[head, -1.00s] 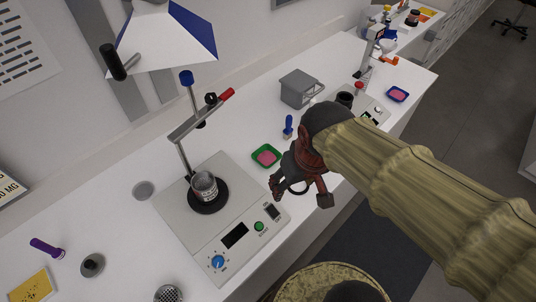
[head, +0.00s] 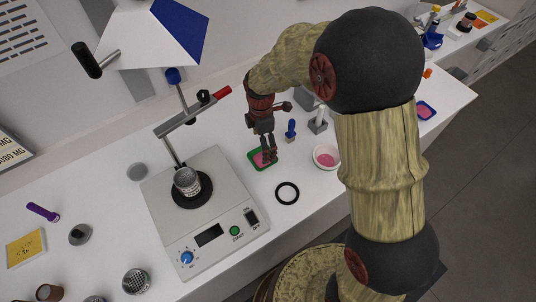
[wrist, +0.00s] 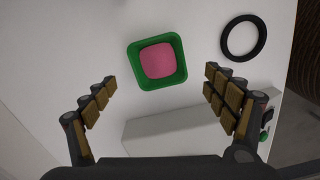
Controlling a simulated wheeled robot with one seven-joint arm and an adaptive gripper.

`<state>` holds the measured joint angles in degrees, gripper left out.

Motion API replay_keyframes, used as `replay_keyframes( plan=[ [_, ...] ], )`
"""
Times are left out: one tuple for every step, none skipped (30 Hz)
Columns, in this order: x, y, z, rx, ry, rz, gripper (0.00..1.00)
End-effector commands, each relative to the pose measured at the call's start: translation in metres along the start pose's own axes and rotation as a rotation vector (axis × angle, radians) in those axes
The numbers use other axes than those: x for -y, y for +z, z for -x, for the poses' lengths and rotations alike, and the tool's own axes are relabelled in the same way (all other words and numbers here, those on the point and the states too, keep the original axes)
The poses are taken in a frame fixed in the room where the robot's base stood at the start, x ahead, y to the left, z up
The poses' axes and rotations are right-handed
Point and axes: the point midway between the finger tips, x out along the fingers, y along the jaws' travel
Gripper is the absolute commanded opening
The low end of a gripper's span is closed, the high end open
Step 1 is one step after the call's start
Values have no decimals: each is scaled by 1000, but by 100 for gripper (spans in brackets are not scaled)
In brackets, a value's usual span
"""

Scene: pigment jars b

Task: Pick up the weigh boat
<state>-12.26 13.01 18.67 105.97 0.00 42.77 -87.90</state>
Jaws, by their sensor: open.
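A small square green weigh boat (head: 253,160) holding pink powder lies on the white bench, to the right of the hot plate. In the head view, my gripper (head: 269,157) points down over it and partly covers its right side. In the wrist view, the weigh boat (wrist: 157,85) lies ahead, between the lines of the two fingers. My gripper (wrist: 160,88) is open and empty. The boat appears apart from both fingers. A second, blue boat (head: 434,116) with pink contents lies farther right.
A black ring (head: 278,194) lies close to the boat. The hot plate (head: 160,230) with a jar and stand is to its left. A blue-handled tool (head: 291,127) and a white bowl (head: 316,161) with pink contents stand to its right.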

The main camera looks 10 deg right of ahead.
Motion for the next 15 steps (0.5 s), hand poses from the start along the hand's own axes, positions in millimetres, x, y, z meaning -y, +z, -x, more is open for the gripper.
replay_keyframes(
  plan=[
    [0, 0, -1, 0, 2, 61, 86],
    [0, 0, -1, 0, 3, 97, 86],
    [-1, 0, -1, 0, 5, 136, 86],
    [-1, 0, -1, 0, 7, 160, 86],
    [-1, 0, -1, 0, 7, 180, 86],
    [-1, 0, -1, 0, 7, 199, 86],
    [-1, 0, -2, 0, 7, 210, 86],
    [-1, 0, -3, 0, 7, 216, 86],
    [-1, 0, -6, 0, 6, 221, 86],
    [-1, 0, -9, 0, 6, 222, 86],
    [-1, 0, -12, 0, 6, 223, 86],
    [-1, 0, -17, 0, 5, 222, 86],
    [-1, 0, -21, 0, 5, 222, 86],
    [-1, 0, -24, 0, 4, 221, 86],
    [-1, 0, -27, 0, 5, 221, 86]
  ],
)
